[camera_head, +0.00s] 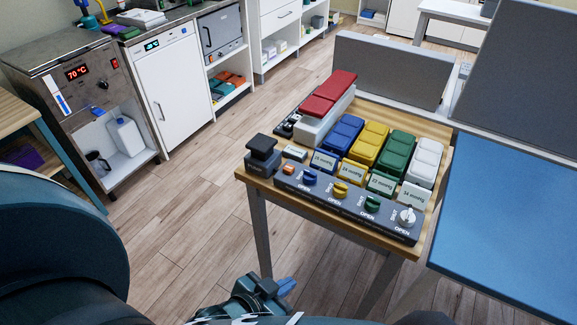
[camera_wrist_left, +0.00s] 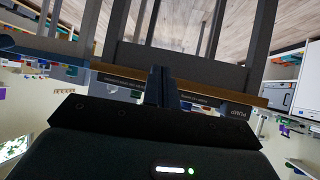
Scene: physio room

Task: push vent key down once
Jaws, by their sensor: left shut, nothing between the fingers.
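A dark grey control panel (camera_head: 345,205) lies along the front of a wooden-topped table. It carries a blue knob (camera_head: 309,177), a yellow knob (camera_head: 341,189), a green knob (camera_head: 372,203) and a white knob (camera_head: 407,216), with OPEN lettering. A small orange piece (camera_head: 287,168) sits at its left end, beside a black block (camera_head: 262,153). I can read no vent label, so I cannot tell which part is the vent key. My left gripper (camera_head: 287,286) is shut and empty, low in front of the table and apart from the panel. Its fingers (camera_wrist_left: 161,86) show in the wrist view, before the table edge.
Behind the panel stand mmHg-marked displays and blue, yellow (camera_head: 368,143), green and white padded blocks. A red-topped block (camera_head: 328,92) is at the back left. A blue couch (camera_head: 510,215) borders the table's right. Bare floor (camera_head: 195,225) lies to the left.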

